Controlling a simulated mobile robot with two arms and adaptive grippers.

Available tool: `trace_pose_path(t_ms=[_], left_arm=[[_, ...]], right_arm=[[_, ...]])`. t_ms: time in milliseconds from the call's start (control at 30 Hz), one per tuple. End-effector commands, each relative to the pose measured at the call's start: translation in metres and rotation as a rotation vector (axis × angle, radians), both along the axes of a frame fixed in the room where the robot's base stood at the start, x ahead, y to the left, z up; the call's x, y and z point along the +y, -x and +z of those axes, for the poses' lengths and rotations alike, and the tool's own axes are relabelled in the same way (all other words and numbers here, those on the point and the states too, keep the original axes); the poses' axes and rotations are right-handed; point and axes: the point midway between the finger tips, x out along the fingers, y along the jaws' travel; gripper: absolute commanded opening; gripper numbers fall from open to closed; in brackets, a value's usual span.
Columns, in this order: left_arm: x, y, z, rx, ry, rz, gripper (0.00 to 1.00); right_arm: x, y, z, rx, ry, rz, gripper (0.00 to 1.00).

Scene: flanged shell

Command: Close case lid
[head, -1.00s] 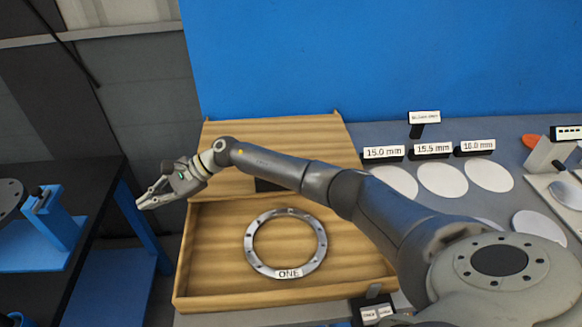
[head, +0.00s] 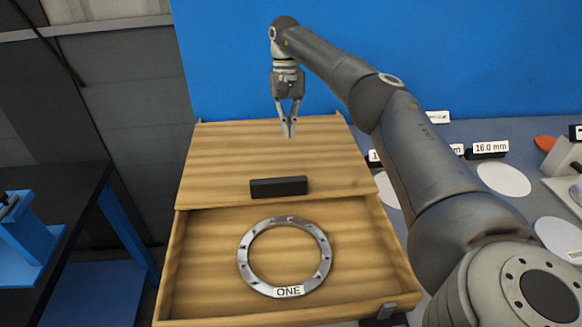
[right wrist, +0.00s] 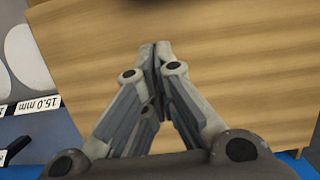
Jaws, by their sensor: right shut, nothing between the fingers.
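The wooden case (head: 172,270) stands open at the front of the bench. A metal flange ring marked ONE (head: 284,291) lies in the case. My right gripper (head: 289,130) is shut and empty, pointing down in front of the upper part of the lid. In the right wrist view its fingertips (right wrist: 155,50) meet over the wooden lid (right wrist: 230,60); contact cannot be told. My left gripper is not in view.
Labelled cards and white discs (head: 503,179) lie on the grey bench at the right. My right arm passes over that side. A blue wall panel (head: 220,60) stands behind. A black table with blue parts (head: 25,245) is at the left.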

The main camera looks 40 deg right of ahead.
Motion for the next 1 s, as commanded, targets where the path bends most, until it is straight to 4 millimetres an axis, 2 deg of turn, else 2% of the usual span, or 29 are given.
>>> trace_pose_path(t_ms=[433, 500, 1000], left_arm=[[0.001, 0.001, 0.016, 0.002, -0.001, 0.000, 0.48], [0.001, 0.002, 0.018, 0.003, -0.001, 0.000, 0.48], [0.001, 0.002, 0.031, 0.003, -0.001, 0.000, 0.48]], right_arm=[[0.012, 0.020, -0.086, 0.004, -0.003, 0.000, 0.00], [0.014, 0.023, -0.081, -0.003, -0.002, 0.001, 0.00], [0.031, 0.050, -0.082, -0.003, -0.003, -0.002, 0.00]])
